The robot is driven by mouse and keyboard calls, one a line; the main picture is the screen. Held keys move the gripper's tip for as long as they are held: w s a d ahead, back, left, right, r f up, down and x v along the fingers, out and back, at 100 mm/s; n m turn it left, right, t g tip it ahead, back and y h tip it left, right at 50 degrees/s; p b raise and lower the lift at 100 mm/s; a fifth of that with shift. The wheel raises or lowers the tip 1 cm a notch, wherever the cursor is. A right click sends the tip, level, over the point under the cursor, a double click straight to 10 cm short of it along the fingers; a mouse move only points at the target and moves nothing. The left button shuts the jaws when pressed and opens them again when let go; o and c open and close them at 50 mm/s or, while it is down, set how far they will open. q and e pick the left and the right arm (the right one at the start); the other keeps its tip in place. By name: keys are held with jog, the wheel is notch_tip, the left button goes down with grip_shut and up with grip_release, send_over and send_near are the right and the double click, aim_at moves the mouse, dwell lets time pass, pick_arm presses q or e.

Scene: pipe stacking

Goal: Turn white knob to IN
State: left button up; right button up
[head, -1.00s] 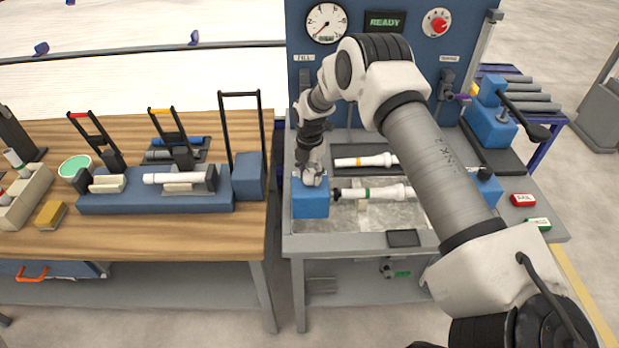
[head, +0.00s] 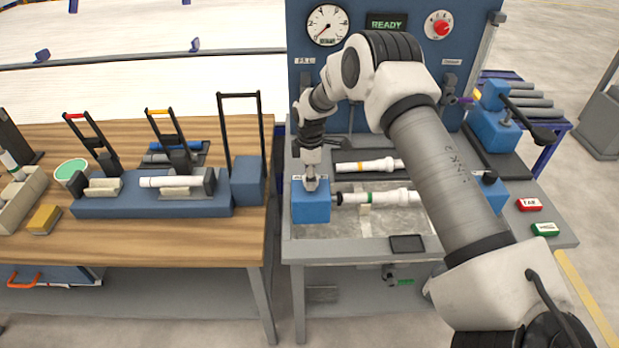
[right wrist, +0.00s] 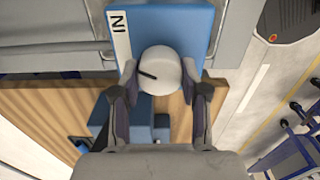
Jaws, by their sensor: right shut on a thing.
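The white knob (right wrist: 168,66) sits on a blue block (right wrist: 168,24), which stands at the front left of the grey bench in the head view (head: 311,210). A black pointer line on the knob slants toward the upper left in the right wrist view. A white label (right wrist: 119,38) reading IN lies along the block's left edge. My right gripper (right wrist: 160,74) is shut on the knob, one finger on each side. In the head view the right gripper (head: 310,184) points down on top of the block and hides most of the knob. My left gripper is not in view.
A blue panel with a gauge (head: 327,25) and a READY display (head: 387,23) stands behind. A wooden table (head: 150,244) is left.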

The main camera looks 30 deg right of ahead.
jog(key=m, duration=0.3)
jog(key=shift+s+f+m, duration=0.15)
jog(key=shift+f+m, duration=0.05)
jog(key=shift+m, duration=0.2)
jog(key=m, duration=0.4)
jog(key=shift+m, duration=0.3)
jog(key=shift+o, duration=0.2)
jog(key=m, duration=0.4)
jog(key=shift+d, duration=0.1)
jog(key=shift+r+m+p, duration=0.1)
jog(key=shift+m+p, duration=0.3)
jog(key=shift+m, duration=1.1)
jog(key=shift+c, duration=0.2)
jog(key=shift+w+r, duration=0.1)
jog(key=shift+w, duration=0.15)
jog(key=o, duration=1.1)
jog(key=shift+s, duration=0.1)
jog(key=shift+o, duration=0.2)
notch_tip(320, 180, up, 12)
